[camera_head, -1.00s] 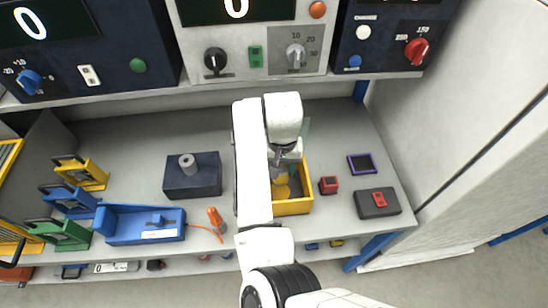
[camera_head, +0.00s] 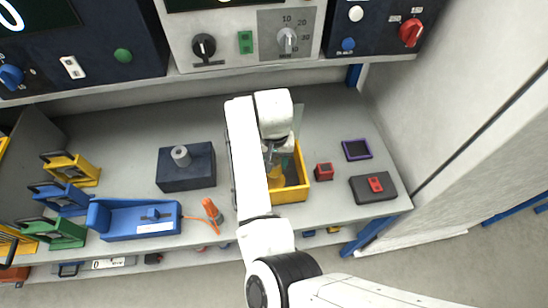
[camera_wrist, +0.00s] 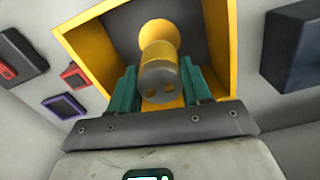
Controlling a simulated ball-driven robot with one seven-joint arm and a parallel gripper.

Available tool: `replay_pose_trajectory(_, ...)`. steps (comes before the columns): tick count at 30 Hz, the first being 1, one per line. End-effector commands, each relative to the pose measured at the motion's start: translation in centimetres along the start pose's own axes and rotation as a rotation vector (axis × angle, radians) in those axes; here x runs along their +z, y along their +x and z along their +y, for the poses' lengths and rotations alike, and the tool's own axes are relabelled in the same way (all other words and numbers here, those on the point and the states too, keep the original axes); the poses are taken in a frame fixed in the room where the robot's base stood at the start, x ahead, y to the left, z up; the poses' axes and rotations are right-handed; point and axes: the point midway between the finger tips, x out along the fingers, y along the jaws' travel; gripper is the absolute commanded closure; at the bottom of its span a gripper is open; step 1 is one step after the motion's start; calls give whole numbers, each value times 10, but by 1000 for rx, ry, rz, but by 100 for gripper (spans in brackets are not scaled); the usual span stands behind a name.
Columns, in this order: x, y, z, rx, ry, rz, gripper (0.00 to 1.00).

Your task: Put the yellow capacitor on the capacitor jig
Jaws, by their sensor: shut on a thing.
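The yellow capacitor (camera_wrist: 158,72) has a wide yellow head and a metallic grey end with two dark spots facing the camera. It is inside the yellow bin (camera_wrist: 222,40). My gripper (camera_wrist: 160,88) has a teal finger on each side of the capacitor and is shut on it. In the head view, my gripper (camera_head: 273,152) reaches into the bin (camera_head: 291,194), where part of the yellow capacitor (camera_head: 274,172) shows beneath it. What looks like the capacitor jig is a dark blue block (camera_head: 186,178) with a grey cylindrical post on top, standing left of the bin.
A small red block (camera_head: 324,172), a purple-framed piece (camera_head: 356,150) and a black box with a red switch (camera_head: 374,188) lie right of the bin. An orange screwdriver (camera_head: 211,211) and a blue tray (camera_head: 137,217) are at the front left. Instrument panels overhang the back.

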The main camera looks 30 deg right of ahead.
Motion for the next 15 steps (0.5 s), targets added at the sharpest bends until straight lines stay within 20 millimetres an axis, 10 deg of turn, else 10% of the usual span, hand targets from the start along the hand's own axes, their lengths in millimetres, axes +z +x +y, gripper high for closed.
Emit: replay_pose_trajectory(15, 0, 40, 0, 1, 0, 0, 85)
